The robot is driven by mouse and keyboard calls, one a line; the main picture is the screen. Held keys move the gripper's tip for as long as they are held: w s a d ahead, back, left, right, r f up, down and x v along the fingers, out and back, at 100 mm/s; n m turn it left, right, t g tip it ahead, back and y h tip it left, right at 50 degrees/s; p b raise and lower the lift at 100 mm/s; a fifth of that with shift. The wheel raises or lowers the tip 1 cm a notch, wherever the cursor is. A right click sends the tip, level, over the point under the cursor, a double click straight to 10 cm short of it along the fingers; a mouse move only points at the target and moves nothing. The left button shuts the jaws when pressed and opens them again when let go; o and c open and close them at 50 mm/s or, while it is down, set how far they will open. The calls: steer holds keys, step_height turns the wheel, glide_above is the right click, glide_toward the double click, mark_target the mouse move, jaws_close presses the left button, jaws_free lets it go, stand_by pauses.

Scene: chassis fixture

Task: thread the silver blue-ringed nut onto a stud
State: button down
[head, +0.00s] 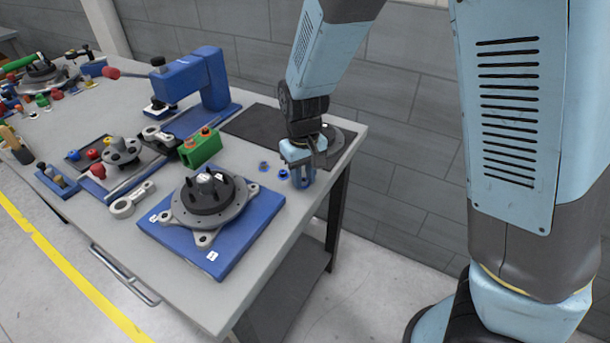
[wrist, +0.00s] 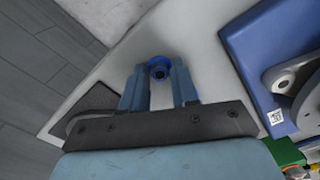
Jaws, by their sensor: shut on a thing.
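My gripper (head: 302,182) points down over the table's right end, near the corner. In the wrist view its two fingers (wrist: 159,82) are closed on a blue-ringed nut (wrist: 158,70), which shows between the fingertips with a dark centre. In the head view the fingers hide that nut. The dark round hub (head: 209,192) with several upright studs (head: 213,172) stands on a blue plate (head: 240,235), left of my gripper. A silver piece sits at the hub's middle. Part of the blue plate shows at the right of the wrist view (wrist: 258,65).
Two small blue-ringed pieces (head: 283,174) (head: 263,166) lie just left of my gripper. A green block (head: 201,150), a blue press-like stand (head: 205,85) and a dark mat (head: 255,128) are behind. Bare table lies between gripper and plate.

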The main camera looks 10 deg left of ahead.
steer(key=shift+r, duration=1.25)
